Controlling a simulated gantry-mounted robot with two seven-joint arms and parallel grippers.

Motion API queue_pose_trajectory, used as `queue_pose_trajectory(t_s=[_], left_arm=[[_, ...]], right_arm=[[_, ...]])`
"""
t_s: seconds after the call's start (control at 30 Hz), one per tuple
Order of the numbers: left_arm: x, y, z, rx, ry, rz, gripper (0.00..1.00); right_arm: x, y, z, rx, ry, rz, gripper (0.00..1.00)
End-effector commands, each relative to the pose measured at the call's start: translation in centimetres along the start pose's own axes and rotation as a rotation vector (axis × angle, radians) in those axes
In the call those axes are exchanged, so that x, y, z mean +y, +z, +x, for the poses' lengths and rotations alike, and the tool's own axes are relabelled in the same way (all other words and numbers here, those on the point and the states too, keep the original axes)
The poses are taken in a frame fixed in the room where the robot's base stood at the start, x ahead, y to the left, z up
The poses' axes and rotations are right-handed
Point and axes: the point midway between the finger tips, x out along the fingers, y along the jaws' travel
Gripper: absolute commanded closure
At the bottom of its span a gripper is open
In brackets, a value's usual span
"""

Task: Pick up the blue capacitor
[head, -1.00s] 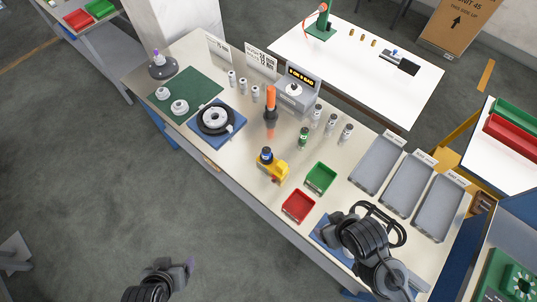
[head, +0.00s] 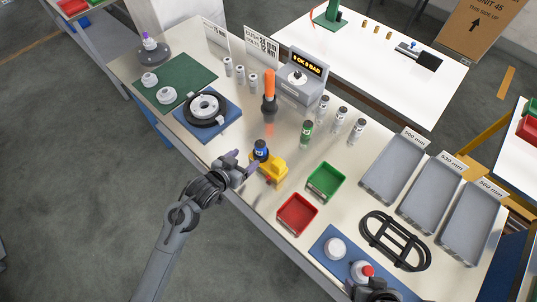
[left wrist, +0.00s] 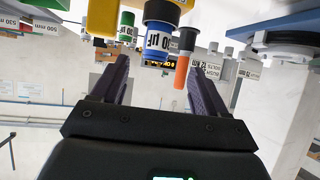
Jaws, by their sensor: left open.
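A green capacitor (head: 306,132) and several silver ones stand behind. An orange-handled tool (head: 269,100) stands upright nearby. A red bin (head: 297,214) and a green bin (head: 326,182) lie to the right. A black ring on a blue plate (head: 230,127) lies to the left.

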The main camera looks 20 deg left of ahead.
Motion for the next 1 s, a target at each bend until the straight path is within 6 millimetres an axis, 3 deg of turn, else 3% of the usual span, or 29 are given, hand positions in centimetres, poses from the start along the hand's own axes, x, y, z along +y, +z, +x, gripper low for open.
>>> queue_pose_trajectory(t_s=[0.33, 0.67, 1.0], left_arm=[[0.0, -0.3, 4.5, 0.008, 0.000, 0.002, 0.26], [0.1, -0.3, 6.5, 0.007, -0.001, 0.002, 0.26], [0.4, -0.1, 10.3, 0.007, -0.002, 0.002, 0.26]], right_arm=[[0.0, 0.1, 0.4, 0.003, 0.001, -0.001, 0.28], [0.1, 0.2, 0.5, 0.002, 0.005, -0.006, 0.28], [0.1, 0.3, 0.6, 0.000, 0.005, -0.005, 0.28]])
